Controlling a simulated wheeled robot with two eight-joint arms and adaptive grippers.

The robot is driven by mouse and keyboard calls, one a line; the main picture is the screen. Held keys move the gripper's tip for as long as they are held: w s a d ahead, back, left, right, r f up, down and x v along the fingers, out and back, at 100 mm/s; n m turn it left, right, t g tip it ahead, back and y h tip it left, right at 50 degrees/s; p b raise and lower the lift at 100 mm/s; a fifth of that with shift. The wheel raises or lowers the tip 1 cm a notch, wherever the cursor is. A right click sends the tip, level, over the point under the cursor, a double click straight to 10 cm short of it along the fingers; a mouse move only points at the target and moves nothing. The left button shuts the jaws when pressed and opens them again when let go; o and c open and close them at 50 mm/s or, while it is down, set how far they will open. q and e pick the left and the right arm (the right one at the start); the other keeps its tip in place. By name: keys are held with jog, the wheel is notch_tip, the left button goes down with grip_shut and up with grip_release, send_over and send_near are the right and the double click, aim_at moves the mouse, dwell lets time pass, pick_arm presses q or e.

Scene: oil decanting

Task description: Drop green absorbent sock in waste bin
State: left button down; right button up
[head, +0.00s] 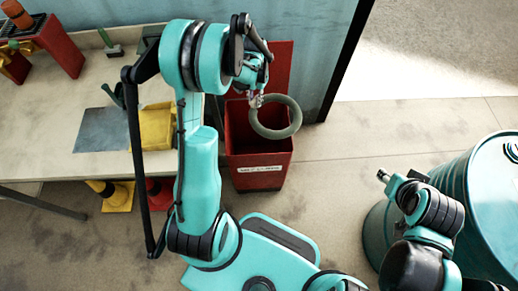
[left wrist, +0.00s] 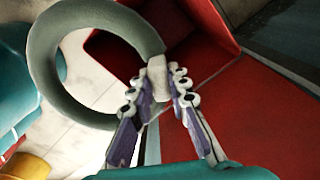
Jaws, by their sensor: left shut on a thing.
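The green absorbent sock (head: 294,117) is a grey-green ring, hanging from my left gripper (head: 256,100) in the head view. It also shows in the left wrist view (left wrist: 45,65), with the fingers (left wrist: 158,85) shut on its near side. The red waste bin (head: 258,178) stands open below, its lid raised at the back. In the head view the ring overlaps the bin's opening; its exact height above the rim is hard to tell. My right arm is at the lower right, and its gripper (head: 384,176) appears small there; its finger state is unclear.
A workbench (head: 60,95) with a yellow container (head: 158,127) and a grey mat (head: 102,130) lies left of the bin. A large teal drum (head: 485,200) stands at the right. Floor between bin and drum is clear. A wall edge is behind the bin.

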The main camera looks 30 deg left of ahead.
pick_arm(q)
jog(key=w+a+f+b, duration=0.15)
jog(key=a+f, duration=0.35)
jog(key=a, duration=0.5)
notch_tip(320, 180, down, 6)
jog(key=b, duration=0.3)
jog(key=shift+w+a+r, duration=0.1)
jog(key=shift+r, duration=0.1)
pick_arm(e)
jog(key=f, duration=0.5)
jog(key=shift+w+f, duration=0.1)
jog(key=shift+w, duration=0.15)
pick_arm(q)
jog(key=c, duration=1.4)
grip_release()
jog(key=shift+o, duration=0.2)
notch_tip(320, 180, up, 12)
jog(key=shift+r, duration=0.1)
